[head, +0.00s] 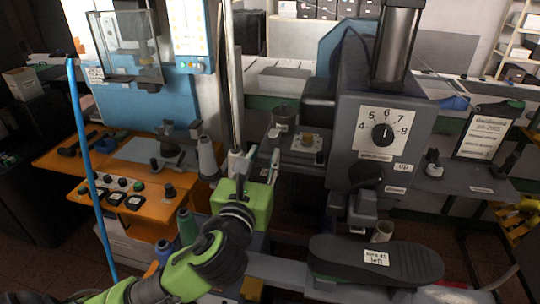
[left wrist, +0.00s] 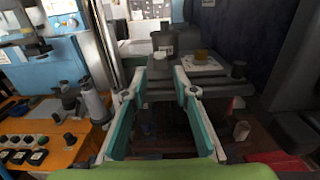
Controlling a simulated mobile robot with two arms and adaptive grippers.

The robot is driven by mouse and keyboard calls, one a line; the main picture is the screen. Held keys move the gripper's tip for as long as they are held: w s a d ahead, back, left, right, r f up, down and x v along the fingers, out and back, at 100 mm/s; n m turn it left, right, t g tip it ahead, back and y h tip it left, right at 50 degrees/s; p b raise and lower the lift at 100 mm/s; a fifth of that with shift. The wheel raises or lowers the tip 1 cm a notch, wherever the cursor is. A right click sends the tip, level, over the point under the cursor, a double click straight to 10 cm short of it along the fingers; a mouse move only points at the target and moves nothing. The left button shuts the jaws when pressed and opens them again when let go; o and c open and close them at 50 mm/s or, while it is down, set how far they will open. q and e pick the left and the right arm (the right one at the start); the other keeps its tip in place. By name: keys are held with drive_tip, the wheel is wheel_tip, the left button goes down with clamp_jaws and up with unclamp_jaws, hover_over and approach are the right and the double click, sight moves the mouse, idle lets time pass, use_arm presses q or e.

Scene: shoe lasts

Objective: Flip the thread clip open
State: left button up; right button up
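My left gripper (head: 256,160) reaches up from the bottom of the head view, in front of the grey machine. Its two teal-and-white fingers stand apart, and the left wrist view (left wrist: 160,75) shows nothing between them. I cannot surely pick out the thread clip. A small white-topped part (left wrist: 160,84) shows between and beyond the fingers. My right gripper is not in view.
The grey machine has a numbered dial (head: 382,133). A dark shoe sole (head: 375,262) labelled left lies at the front right. Left of the gripper are an orange bench (head: 75,165), a grey thread cone (head: 207,158) and coloured spools (head: 187,227). A blue hose (head: 88,170) hangs at left.

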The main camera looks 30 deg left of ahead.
sight(272, 138)
use_arm(q)
drive_tip(key=x, duration=0.1)
drive_tip(key=p+x, duration=0.1)
drive_tip(key=shift+w+a+r, duration=0.1)
drive_tip(key=shift+w+r, duration=0.2)
drive_tip(key=shift+w, duration=0.1)
drive_tip(key=shift+p+x, duration=0.35)
drive_tip(key=shift+x, duration=1.15)
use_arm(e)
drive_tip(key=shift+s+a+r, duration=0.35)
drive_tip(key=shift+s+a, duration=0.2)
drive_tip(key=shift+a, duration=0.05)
